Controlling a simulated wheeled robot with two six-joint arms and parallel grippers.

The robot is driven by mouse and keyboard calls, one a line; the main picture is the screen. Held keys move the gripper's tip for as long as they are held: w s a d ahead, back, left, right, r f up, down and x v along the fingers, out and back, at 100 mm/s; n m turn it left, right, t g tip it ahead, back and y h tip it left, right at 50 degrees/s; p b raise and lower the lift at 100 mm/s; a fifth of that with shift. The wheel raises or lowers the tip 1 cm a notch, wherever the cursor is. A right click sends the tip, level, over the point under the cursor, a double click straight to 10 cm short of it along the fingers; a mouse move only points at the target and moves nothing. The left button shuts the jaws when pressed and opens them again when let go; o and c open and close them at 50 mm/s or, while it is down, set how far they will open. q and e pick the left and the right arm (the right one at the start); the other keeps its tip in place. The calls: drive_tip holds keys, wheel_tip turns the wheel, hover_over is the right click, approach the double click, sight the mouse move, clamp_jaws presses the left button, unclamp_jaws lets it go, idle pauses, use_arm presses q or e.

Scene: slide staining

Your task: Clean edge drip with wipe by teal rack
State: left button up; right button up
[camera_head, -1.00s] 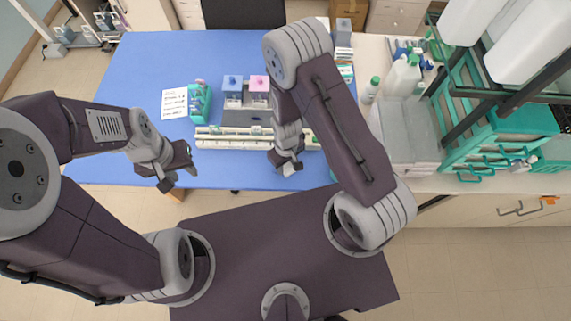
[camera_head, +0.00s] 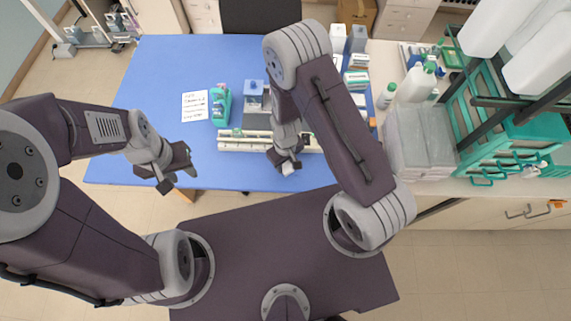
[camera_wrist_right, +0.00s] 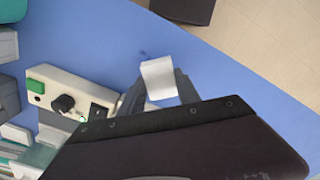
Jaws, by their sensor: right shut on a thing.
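My right gripper (camera_head: 286,166) is shut on a small white wipe (camera_wrist_right: 159,78), held over the blue table (camera_head: 155,80) near its front edge. A small dark spot (camera_wrist_right: 143,53) lies on the blue surface just beyond the wipe in the right wrist view; I cannot tell whether it is the drip. The teal rack (camera_head: 221,105) stands on the table, left of and behind my right gripper. My left gripper (camera_head: 176,181) is open and empty at the table's front edge, left of the rack.
A long pale staining unit (camera_head: 230,145) lies before the rack, partly hidden by my right arm; its knob and green button show in the wrist view. A blue-topped container (camera_head: 253,89) stands behind it. A written card (camera_head: 195,106) lies left of the rack. The table's left side is clear.

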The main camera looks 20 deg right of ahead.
drive_tip(key=r+p, duration=0.1)
drive_tip(key=d+r+p, duration=0.1)
drive_tip(key=shift+s+r, duration=0.2)
drive_tip(key=shift+r, duration=0.2)
drive_tip(key=shift+r+p, duration=0.35)
drive_tip(key=shift+p, duration=0.1)
drive_tip(key=shift+a+r+p, duration=0.25)
drive_tip(key=shift+r+p, duration=0.8)
drive_tip(key=shift+r, duration=0.05)
drive_tip(key=shift+d, duration=0.15)
